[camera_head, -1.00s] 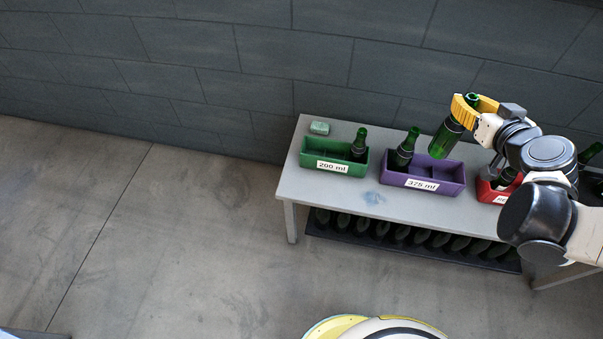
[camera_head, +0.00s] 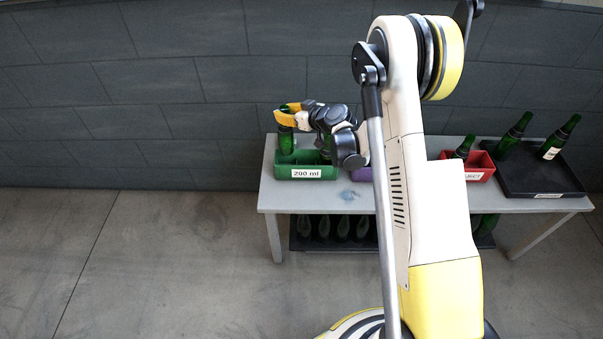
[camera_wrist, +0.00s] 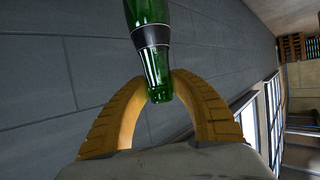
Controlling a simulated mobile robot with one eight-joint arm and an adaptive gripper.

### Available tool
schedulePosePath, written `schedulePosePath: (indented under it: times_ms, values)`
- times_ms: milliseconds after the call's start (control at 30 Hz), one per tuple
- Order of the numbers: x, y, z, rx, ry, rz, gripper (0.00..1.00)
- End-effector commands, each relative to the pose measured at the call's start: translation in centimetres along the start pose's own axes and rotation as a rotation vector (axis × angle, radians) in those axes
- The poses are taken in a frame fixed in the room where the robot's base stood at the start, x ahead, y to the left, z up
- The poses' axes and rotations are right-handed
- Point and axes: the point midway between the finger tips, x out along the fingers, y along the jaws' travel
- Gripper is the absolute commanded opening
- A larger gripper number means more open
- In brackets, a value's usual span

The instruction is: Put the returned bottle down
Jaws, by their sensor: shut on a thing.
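My gripper (camera_head: 287,114) is shut on the neck of a green bottle (camera_head: 286,142). The bottle hangs about upright at the left end of the green box (camera_head: 306,172), which is labelled 200 ml. I cannot tell whether its base touches the box floor. In the wrist view the yellow fingers (camera_wrist: 160,90) close around the neck of the bottle (camera_wrist: 152,38), below its dark band. Another green bottle (camera_head: 325,151) stands in the right part of the green box, partly hidden by my wrist.
The purple box (camera_head: 360,174) is mostly hidden behind my arm. A red box (camera_head: 487,167) with a bottle stands on the table (camera_head: 325,200) at the right.

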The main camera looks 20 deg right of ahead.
Motion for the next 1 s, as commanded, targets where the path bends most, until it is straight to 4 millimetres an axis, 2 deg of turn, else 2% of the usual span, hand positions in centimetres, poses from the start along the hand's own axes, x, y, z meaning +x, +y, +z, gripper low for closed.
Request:
schedulePosePath:
  times_ms: [167, 400, 567, 700, 800, 1000]
  values:
    - [1.4, 0.2, 1.8, -0.003, 0.0, -0.007, 0.0]
    - [3.2, 0.2, 6.1, -0.003, 0.0, -0.007, 0.0]
    - [3.8, 0.2, 7.5, -0.003, 0.0, -0.007, 0.0]
    - [4.7, 0.2, 9.5, -0.003, 0.0, -0.007, 0.0]
    - [5.0, 0.2, 10.2, -0.003, 0.0, -0.007, 0.0]
    - [4.8, 0.2, 10.0, -0.003, 0.0, -0.007, 0.0]
